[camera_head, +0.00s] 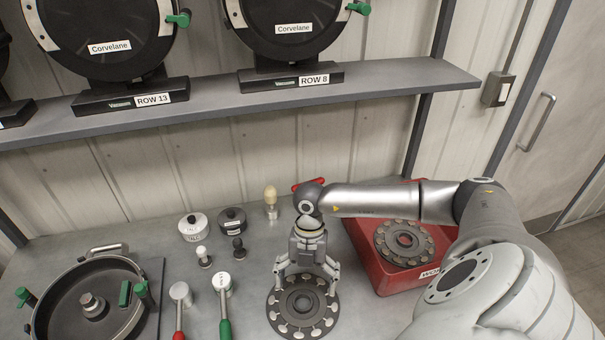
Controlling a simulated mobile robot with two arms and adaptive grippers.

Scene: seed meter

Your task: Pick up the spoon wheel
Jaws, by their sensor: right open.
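A dark round wheel (302,325) with light pockets around its rim lies flat on the grey bench at the front. It looks like a spoon wheel. My right gripper (306,284) is directly over it, pointing down, with its fingers spread on either side of the wheel's hub. Whether the fingertips touch the wheel cannot be told. A second, similar wheel (383,244) lies on a red box (393,283) to the right. My left gripper is not in view.
An open round meter housing (67,304) with green clamps stands at the left. Red-handled (180,293) and green-handled (223,288) tools lie left of the wheel. Small weights (232,220) and posts stand behind. My right arm crosses above the red box. A shelf (230,100) runs along the back.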

